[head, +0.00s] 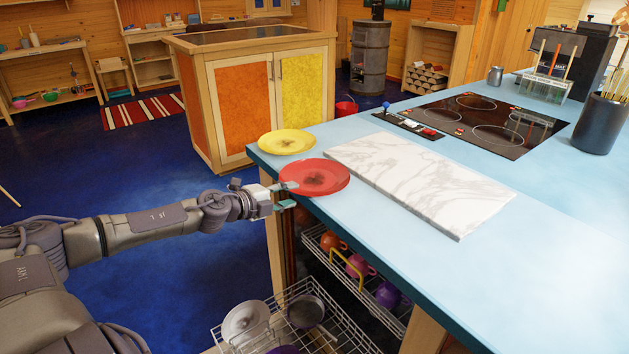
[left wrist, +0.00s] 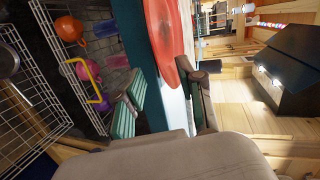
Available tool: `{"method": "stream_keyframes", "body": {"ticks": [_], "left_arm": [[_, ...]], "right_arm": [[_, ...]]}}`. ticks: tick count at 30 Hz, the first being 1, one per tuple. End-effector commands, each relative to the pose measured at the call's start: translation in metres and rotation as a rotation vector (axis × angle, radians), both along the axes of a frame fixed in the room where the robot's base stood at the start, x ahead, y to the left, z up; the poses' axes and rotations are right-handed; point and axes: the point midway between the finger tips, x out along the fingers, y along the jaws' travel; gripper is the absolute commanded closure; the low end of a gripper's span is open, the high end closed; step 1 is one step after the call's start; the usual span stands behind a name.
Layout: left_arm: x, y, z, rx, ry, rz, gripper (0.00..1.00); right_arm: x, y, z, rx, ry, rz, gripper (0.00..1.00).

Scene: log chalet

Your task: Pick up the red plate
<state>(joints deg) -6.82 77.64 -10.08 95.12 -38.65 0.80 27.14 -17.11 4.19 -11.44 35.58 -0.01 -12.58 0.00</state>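The red plate (head: 316,176) lies at the left edge of the blue counter, its near-left rim reaching the edge. My left gripper (head: 286,195) is at this rim with fingers apart, one overlapping the rim in the picture and the other lower, beside the counter edge. In the left wrist view, the red plate (left wrist: 163,38) shows close to the right-hand finger of my open left gripper (left wrist: 160,75). The other finger is across a gap in front of the counter side. I cannot tell whether a finger touches the plate. My right gripper is not in view.
A yellow plate (head: 287,142) lies just behind the red plate. A white marble board (head: 425,185) is close on its right, with a black cooktop (head: 485,122) beyond. Below the counter are wire racks (head: 330,325) with cups and dishes. Blue floor (head: 130,180) lies open to the left.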

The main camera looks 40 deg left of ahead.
Motion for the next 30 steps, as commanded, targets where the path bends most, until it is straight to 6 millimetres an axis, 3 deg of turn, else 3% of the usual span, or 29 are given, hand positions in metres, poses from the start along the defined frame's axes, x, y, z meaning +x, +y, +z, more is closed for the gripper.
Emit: {"method": "stream_keyframes", "body": {"ticks": [12, 22, 23, 30], "left_arm": [[0.026, -0.005, -0.004, 0.000, -0.004, 0.001, 0.61], [0.029, -0.006, -0.008, 0.002, 0.000, -0.001, 0.61], [0.029, -0.006, -0.008, 0.002, -0.001, 0.000, 0.63], [0.028, -0.006, -0.007, 0.002, -0.001, 0.000, 1.00]], "right_arm": [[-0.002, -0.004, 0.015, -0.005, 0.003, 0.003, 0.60], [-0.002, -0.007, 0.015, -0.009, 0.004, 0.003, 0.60], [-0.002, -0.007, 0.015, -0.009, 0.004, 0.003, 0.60], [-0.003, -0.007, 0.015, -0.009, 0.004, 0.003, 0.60]]}}
